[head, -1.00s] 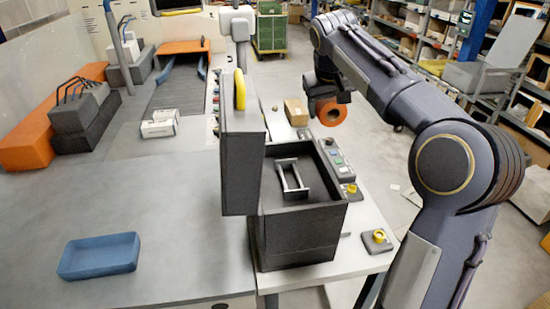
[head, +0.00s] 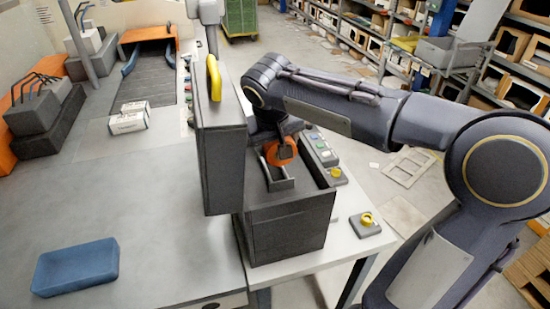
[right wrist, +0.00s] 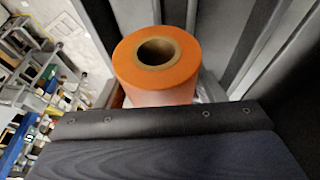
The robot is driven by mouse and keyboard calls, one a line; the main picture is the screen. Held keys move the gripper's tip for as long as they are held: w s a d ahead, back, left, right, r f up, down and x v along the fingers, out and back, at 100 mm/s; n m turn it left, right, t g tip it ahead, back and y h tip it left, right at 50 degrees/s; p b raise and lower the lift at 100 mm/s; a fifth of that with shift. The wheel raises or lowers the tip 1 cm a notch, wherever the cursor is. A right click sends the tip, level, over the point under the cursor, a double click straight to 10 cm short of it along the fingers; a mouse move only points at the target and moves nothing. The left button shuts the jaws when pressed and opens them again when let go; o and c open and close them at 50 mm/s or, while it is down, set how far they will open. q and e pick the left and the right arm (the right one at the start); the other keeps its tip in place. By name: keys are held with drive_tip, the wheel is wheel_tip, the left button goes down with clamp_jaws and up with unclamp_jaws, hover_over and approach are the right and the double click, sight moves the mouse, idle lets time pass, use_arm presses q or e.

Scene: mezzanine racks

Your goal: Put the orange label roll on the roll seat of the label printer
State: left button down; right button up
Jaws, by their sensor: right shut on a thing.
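The orange label roll (head: 273,154) is in the right gripper (head: 284,142), over the open dark label printer (head: 285,231). The roll seat (head: 284,184) is a grey cradle inside the printer, partly hidden by the roll just above it. I cannot tell whether they touch. The printer's lid (head: 225,150) stands upright on the left, with a yellow handle (head: 214,78) on its edge. In the right wrist view the roll (right wrist: 155,85) shows its brown core at the upper middle, and the fingers are mostly hidden. My left gripper is not in view.
A button panel (head: 321,150) runs along the printer's right side. A yellow-topped button box (head: 367,223) sits on the white table near its right edge.

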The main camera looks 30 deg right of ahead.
sight(275, 160)
drive_tip(key=shift+s+a+f, duration=0.15)
drive_tip(key=shift+a+f, duration=0.05)
drive_tip(key=shift+f, duration=0.05)
wheel_tip(275, 160, down, 3)
drive_tip(key=shift+s+a+p, duration=0.15)
drive_tip(key=shift+p, duration=0.2)
drive_tip(key=shift+f, duration=0.3)
drive_tip(key=shift+f, duration=0.2)
drive_tip(key=o, duration=1.1)
